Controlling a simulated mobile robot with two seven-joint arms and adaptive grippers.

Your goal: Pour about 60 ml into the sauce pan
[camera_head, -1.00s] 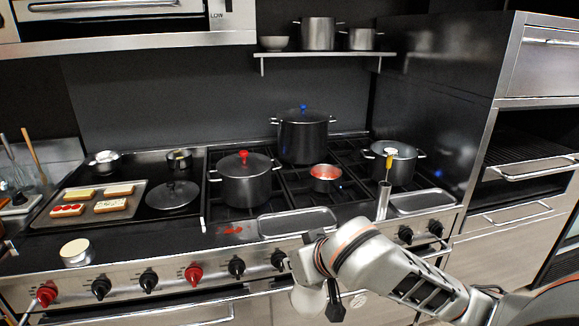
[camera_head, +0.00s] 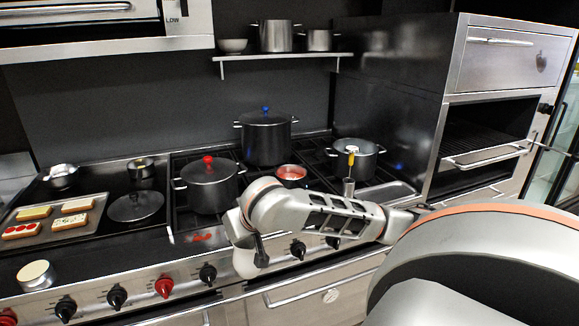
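A small sauce pan (camera_head: 291,172) with red sauce in it stands on the stove, right of the red-knobbed pot and in front of the blue-knobbed pot. My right arm comes in from the right and crosses in front of the stove's front edge. Its far end (camera_head: 250,250) hangs low before the control knobs, left of and nearer than the pan. A pale rounded shape and a dark part show there; I cannot tell whether it holds something or how its fingers stand. My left gripper is not in view.
A red-knobbed pot (camera_head: 209,187), a blue-knobbed pot (camera_head: 265,140) and an open pot (camera_head: 366,160) with a yellow-handled tool stand around the pan. A tray of toasts (camera_head: 75,233) lies at left. A pale-topped tin (camera_head: 36,277) stands on the front ledge.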

